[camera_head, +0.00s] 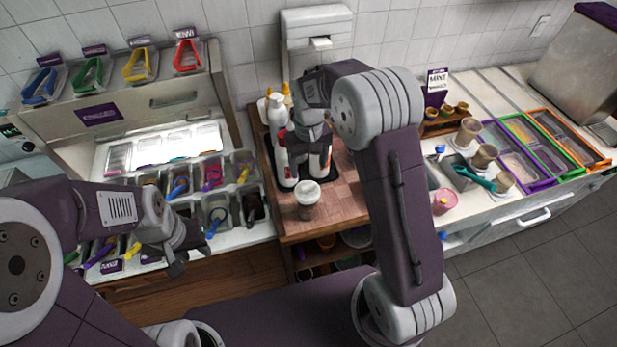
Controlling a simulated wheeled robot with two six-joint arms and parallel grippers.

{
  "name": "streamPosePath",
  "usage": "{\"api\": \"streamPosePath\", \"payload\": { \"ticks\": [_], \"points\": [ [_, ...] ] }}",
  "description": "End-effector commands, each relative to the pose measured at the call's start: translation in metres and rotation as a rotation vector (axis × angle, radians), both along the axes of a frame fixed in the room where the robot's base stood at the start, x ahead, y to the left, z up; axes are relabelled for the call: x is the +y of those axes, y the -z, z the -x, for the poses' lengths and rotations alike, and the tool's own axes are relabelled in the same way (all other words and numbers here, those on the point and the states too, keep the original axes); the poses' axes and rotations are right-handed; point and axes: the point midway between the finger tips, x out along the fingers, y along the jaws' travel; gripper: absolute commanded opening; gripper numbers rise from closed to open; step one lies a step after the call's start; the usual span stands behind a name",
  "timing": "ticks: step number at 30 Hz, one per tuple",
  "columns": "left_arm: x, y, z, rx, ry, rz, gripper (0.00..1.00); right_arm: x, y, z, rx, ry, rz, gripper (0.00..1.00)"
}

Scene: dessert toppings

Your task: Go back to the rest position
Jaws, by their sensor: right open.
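My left gripper (188,258) hangs over the front edge of the left topping counter. Its fingers point down and overlap in this view, so the gap between them is unclear. My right gripper (300,146) is open and reaches over the black bottle tray (289,184), close to the sauce bottles. A white bottle (280,157) stands at its left and another bottle (320,165) shows just below it. A cup with white contents (308,203) stands upright on the wooden counter (345,205), in front of the tray and apart from both grippers.
Topping bins (218,207) with coloured scoops fill the left counter. Coloured tongs (138,66) sit on a shelf behind. At right are several cups (467,133), a pink tub (445,201) and coloured-rim trays (520,165). My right arm hides part of the middle.

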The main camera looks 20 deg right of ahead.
Motion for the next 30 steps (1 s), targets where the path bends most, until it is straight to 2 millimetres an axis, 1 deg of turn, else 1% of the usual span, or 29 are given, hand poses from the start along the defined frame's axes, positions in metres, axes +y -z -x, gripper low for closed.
{"api": "streamPosePath", "payload": {
  "ticks": [4,16,17,19,20,21,23,24,26,27,29,30],
  "points": [
    [0.000,0.001,0.000,0.000,0.000,0.000,0.36,0.000,-0.006,0.000,0.001,0.000,0.000,0.69],
    [0.000,0.001,0.000,0.000,0.000,0.000,0.36,0.000,-0.006,0.000,0.001,0.000,0.000,0.69],
    [0.000,0.003,0.000,0.000,0.000,0.000,0.36,0.000,-0.004,0.000,0.001,0.001,0.000,0.69],
    [0.000,0.014,0.000,0.000,0.000,0.000,0.36,-0.003,0.002,-0.002,-0.011,0.007,-0.001,0.69],
    [0.000,0.021,0.000,0.000,0.000,0.000,0.36,-0.005,0.002,-0.004,-0.029,0.012,-0.003,0.69],
    [0.000,0.033,0.000,0.000,0.000,0.000,0.36,-0.008,0.002,-0.005,-0.053,0.020,-0.006,0.69],
    [0.000,0.054,0.000,0.000,0.000,0.000,0.36,-0.015,0.010,0.011,-0.057,0.036,-0.007,0.69],
    [0.000,0.067,0.000,0.000,0.000,0.000,0.36,-0.021,0.018,0.027,-0.056,0.049,-0.008,0.69],
    [0.000,0.082,0.000,0.000,0.000,0.000,0.36,-0.027,0.031,0.051,-0.060,0.069,-0.012,0.69],
    [0.000,0.091,0.000,0.000,0.000,0.000,0.36,-0.031,0.041,0.068,-0.062,0.085,-0.013,0.69],
    [0.000,0.102,0.000,0.000,0.000,0.000,0.36,-0.036,0.057,0.094,-0.067,0.108,-0.017,0.69],
    [0.000,0.109,0.000,0.000,0.000,0.000,0.36,-0.038,0.068,0.111,-0.069,0.123,-0.018,0.69]
  ]
}}
